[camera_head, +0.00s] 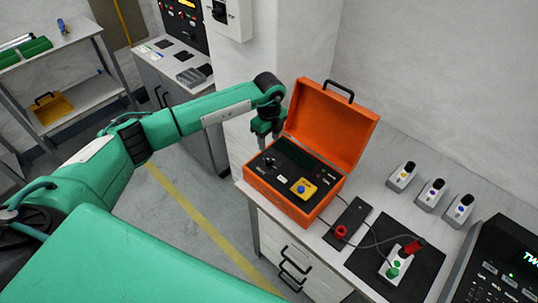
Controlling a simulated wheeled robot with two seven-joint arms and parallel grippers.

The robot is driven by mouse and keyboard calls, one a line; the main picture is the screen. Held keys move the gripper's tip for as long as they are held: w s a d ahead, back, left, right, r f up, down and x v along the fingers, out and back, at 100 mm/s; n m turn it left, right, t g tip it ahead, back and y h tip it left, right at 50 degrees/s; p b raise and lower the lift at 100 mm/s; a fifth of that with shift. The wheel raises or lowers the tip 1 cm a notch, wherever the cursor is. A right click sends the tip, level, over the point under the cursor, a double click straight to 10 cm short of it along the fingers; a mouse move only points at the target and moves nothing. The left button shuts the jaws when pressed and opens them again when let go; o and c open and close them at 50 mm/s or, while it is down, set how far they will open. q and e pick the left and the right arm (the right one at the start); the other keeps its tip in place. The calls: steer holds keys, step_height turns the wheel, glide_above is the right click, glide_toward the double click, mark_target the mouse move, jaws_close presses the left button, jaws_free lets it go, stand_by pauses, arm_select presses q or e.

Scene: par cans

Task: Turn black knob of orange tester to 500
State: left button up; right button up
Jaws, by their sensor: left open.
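The orange tester (275,199) is a case with its lid (330,124) standing open, on the white bench. Its dark panel bears a black knob (270,162) near the left end and a yellow block with a blue button (303,188). The knob's scale marks are too small to read. My left gripper (266,140) is open and points down, just behind and above the knob, by the left edge of the lid. Whether it touches the knob cannot be told. My right gripper is not in view.
On the bench, a black mat holds a grey box with a green button and a red plug (411,247). A black strip with a red plug (341,232) lies beside the tester. Several small switch boxes (402,176) stand behind. A dark console (505,262) is at right.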

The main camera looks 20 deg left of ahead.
mark_target(269, 160)
arm_select(q)
step_height(269, 160, down, 10)
steer(key=shift+r+p, duration=0.25)
steer(key=shift+p, duration=0.95)
steer(key=c, duration=1)
